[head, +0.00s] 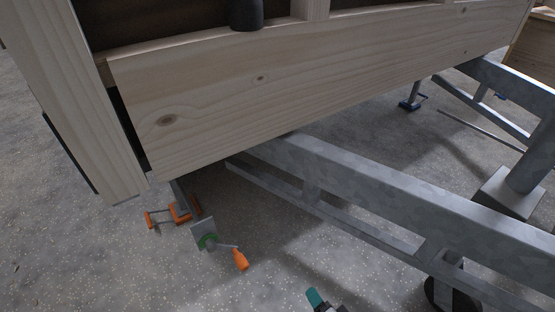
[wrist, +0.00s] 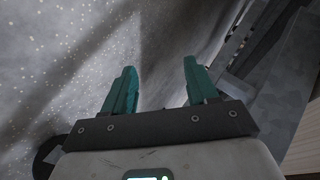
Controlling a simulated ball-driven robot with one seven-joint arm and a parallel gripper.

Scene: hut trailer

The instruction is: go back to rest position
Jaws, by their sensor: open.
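My gripper (wrist: 158,80) shows in the wrist view with its two teal fingers wide apart and nothing between them. Grey speckled floor lies beyond the fingertips. In the head view only a teal fingertip and a bit of the gripper (head: 319,298) show at the bottom edge, right of centre; the rest is cut off by the frame. The gripper is apart from the orange-handled crank (head: 240,259), which is to its upper left in the head view.
A wooden hut wall (head: 300,75) overhangs a galvanized trailer beam (head: 370,185), both close ahead. A metal post on a block (head: 508,192) stands at the right. An orange clamp-like piece (head: 180,213) is near the floor at left. Open floor (head: 70,255) lies at lower left.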

